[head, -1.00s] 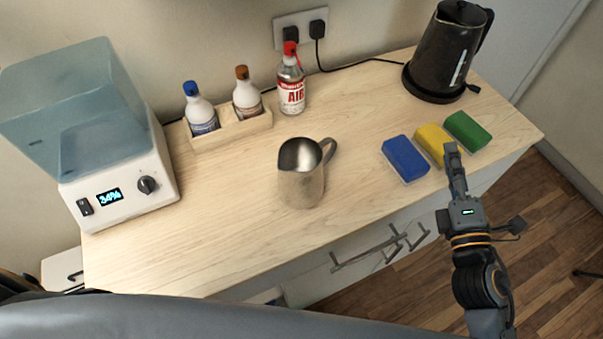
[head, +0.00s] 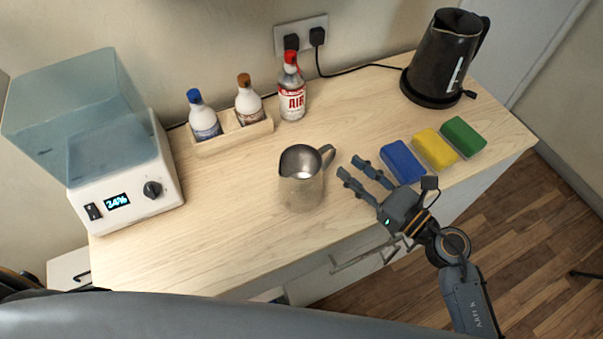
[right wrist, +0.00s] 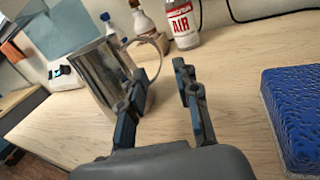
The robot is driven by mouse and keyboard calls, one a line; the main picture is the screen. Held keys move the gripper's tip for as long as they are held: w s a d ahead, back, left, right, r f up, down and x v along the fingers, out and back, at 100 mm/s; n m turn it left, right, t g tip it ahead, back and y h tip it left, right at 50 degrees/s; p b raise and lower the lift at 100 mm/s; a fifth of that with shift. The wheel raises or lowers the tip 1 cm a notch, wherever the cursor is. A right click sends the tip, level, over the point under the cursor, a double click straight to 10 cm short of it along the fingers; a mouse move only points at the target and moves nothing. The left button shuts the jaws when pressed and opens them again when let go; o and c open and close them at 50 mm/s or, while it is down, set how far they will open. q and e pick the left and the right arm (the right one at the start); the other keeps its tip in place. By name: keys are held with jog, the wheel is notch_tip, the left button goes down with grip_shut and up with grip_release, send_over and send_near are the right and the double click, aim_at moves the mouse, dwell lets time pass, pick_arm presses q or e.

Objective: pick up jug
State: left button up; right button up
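The metal jug (head: 301,182) stands upright on the wooden counter in the head view, its handle pointing to the upper right. My right gripper (head: 351,171) is open and empty to the right of the jug, its two fingers pointing left toward it. In the right wrist view the jug (right wrist: 98,72) is up and left of the fingers, and its handle (right wrist: 150,45) shows beyond the left finger. The left finger overlaps the jug's edge in that view; I cannot tell whether they touch. My left gripper is not in view.
Blue (head: 402,162), yellow (head: 434,149) and green (head: 463,138) sponges lie close beside my right gripper. A black kettle (head: 440,60), a red-capped bottle (head: 291,92), a bottle rack (head: 232,137) and a white machine (head: 130,190) stand around. The counter left of the jug is clear.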

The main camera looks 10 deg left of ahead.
aim_at(334, 150)
jog(key=shift+w+a, duration=0.45)
jog(key=shift+a, duration=0.1)
jog(key=p+x, duration=0.1)
jog(key=x, duration=0.1)
jog(key=r+p+x, duration=0.1)
jog(key=x, duration=0.1)
jog(key=shift+w, duration=0.25)
jog(key=shift+w+a+f, duration=0.2)
jog(key=shift+a, duration=0.15)
grip_shut()
jog(key=shift+r, duration=0.1)
